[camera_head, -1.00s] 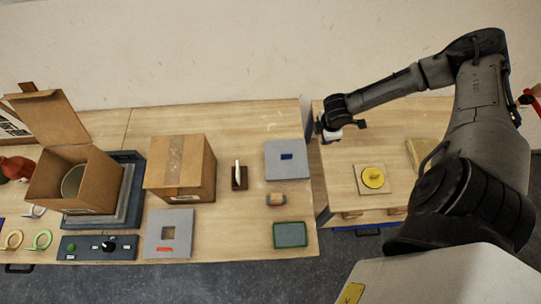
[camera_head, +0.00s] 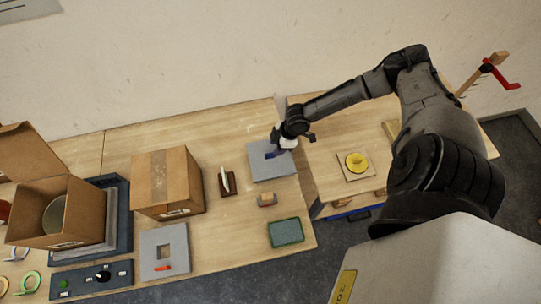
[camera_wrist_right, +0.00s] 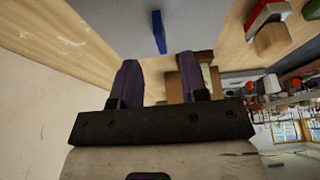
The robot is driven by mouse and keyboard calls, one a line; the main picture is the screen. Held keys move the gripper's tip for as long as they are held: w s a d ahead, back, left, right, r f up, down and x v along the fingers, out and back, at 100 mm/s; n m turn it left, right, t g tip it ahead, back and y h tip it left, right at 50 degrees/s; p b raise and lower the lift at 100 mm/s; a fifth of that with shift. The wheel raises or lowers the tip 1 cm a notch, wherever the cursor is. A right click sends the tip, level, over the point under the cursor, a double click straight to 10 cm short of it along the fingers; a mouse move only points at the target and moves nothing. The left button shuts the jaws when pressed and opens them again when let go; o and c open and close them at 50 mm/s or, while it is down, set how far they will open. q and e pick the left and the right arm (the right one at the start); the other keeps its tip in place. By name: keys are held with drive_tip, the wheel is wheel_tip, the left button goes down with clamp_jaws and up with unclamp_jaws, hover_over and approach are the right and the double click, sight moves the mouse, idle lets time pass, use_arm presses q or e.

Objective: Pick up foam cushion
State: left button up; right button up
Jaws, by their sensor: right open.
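I cannot tell for certain which piece is the foam cushion. A flat grey square pad (camera_head: 268,172) with a small blue piece lies near the right end of the left table. A grey pad with a square hole (camera_head: 150,262) lies near the front edge. A dark green-rimmed pad (camera_head: 287,232) lies at the front right. My right gripper (camera_head: 279,151) is over the back of the grey square pad. In the right wrist view its purple fingers (camera_wrist_right: 156,82) are apart and empty, with the blue piece (camera_wrist_right: 159,32) beyond them. My left gripper is out of view.
An open carton (camera_head: 40,215) and a closed carton (camera_head: 168,183) stand on the left. A small upright holder (camera_head: 228,182) and a small block (camera_head: 267,199) sit near the pad. A yellow disc (camera_head: 357,161) lies on the right table, past a gap.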

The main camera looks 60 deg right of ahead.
sight(270, 154)
drive_tip(key=shift+p+x, duration=0.4)
drive_tip(key=shift+x, duration=2.6)
drive_tip(key=shift+a, duration=0.1)
drive_tip(key=shift+c, duration=0.3)
clamp_jaws()
